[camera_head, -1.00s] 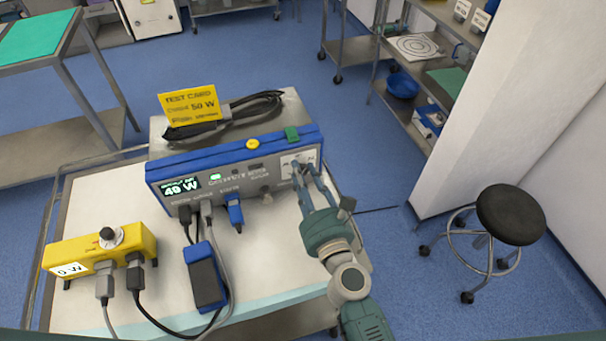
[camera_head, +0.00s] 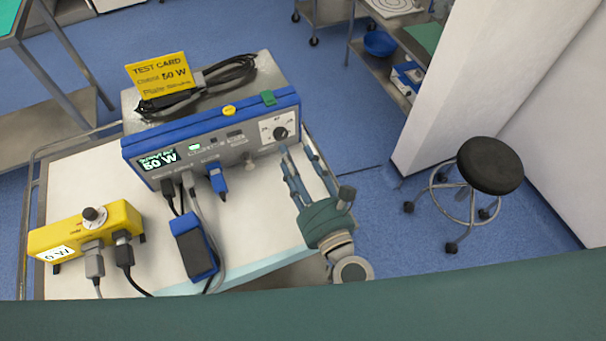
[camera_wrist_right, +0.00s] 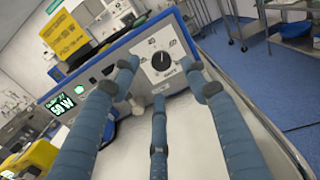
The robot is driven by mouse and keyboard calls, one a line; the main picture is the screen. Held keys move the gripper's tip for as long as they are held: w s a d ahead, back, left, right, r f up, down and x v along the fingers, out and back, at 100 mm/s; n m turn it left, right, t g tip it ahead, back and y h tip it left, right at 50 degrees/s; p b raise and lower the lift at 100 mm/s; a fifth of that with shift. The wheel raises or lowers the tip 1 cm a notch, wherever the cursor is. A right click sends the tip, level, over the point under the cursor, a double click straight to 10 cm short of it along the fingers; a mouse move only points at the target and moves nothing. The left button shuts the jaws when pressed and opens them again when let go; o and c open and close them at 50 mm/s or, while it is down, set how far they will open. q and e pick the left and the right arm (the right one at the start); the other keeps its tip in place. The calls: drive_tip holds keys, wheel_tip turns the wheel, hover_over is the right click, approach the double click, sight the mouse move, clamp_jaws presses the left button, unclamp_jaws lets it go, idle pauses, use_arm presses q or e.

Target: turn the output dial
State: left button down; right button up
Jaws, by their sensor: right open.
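The output dial (camera_head: 280,132) is a black knob on a white scale plate at the right end of the blue and grey generator's (camera_head: 215,118) front. It also shows in the right wrist view (camera_wrist_right: 161,61). The generator's display (camera_head: 158,159) reads 50 W. The yellow test card (camera_head: 160,74) on top reads output 50 W; its lower line is hard to read. My right gripper (camera_head: 300,152) is open and empty, in front of the dial and apart from it. In the wrist view its fingers spread to either side below the dial. My left gripper is not in view.
A blue and dark handheld unit (camera_head: 195,247) lies in front of the generator. A black stool (camera_head: 489,165) stands at right on open floor.

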drive_tip(key=v, duration=0.4)
drive_tip(key=shift+s+d, duration=0.1)
drive_tip(key=shift+s, duration=0.3)
